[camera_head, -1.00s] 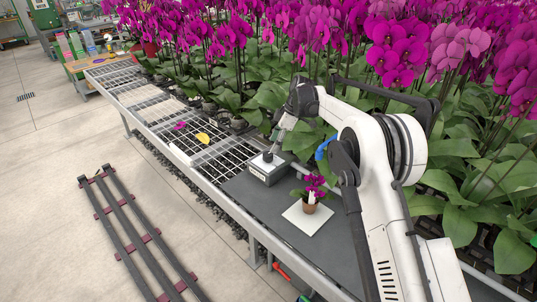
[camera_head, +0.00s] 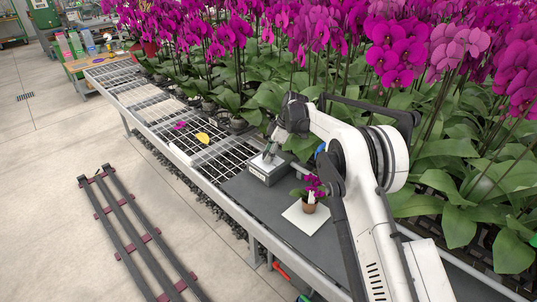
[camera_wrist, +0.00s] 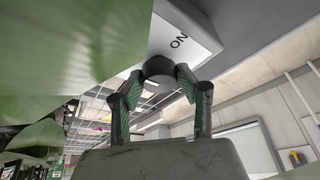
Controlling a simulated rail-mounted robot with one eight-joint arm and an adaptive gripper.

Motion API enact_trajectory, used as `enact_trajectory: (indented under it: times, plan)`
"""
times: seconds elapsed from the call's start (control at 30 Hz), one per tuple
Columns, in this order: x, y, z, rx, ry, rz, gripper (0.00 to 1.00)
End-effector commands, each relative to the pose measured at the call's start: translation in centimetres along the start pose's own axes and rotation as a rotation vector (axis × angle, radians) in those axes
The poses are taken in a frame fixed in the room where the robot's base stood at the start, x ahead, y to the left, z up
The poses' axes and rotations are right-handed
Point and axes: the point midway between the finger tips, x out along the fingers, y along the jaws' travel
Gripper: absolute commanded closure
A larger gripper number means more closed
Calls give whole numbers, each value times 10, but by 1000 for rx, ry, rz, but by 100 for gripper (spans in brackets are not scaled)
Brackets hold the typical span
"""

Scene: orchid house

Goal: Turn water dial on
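The water dial (camera_wrist: 160,69) is a dark round knob on a grey box, with the letters "ON" on a white face beside it in the wrist view. The grey box (camera_head: 270,177) sits on the dark end of the bench in the head view. My gripper (camera_wrist: 161,75) has one fingertip on each side of the dial, and both appear to touch it. In the head view my gripper (camera_head: 269,154) is low over the top of the box and hides much of the dial.
A small potted orchid (camera_head: 310,199) stands on a white square tile (camera_head: 300,219) close in front of the box. Tall orchids (camera_head: 300,80) crowd behind the bench. A yellow object (camera_head: 202,138) and a magenta one (camera_head: 180,126) lie on the wire mesh to the left.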

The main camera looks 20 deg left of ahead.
Motion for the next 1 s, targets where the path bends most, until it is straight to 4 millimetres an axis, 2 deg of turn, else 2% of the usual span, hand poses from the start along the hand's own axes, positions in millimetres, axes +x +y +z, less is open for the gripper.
enact_trajectory:
  times: [0.03,0.13,0.57,1.0]
  plan:
    - [0,0,0,0,0,0,80]
    - [0,0,0,0,0,0,92]
    - [1,-1,1,98,0,41,92]
    - [3,-2,0,450,1,188,92]
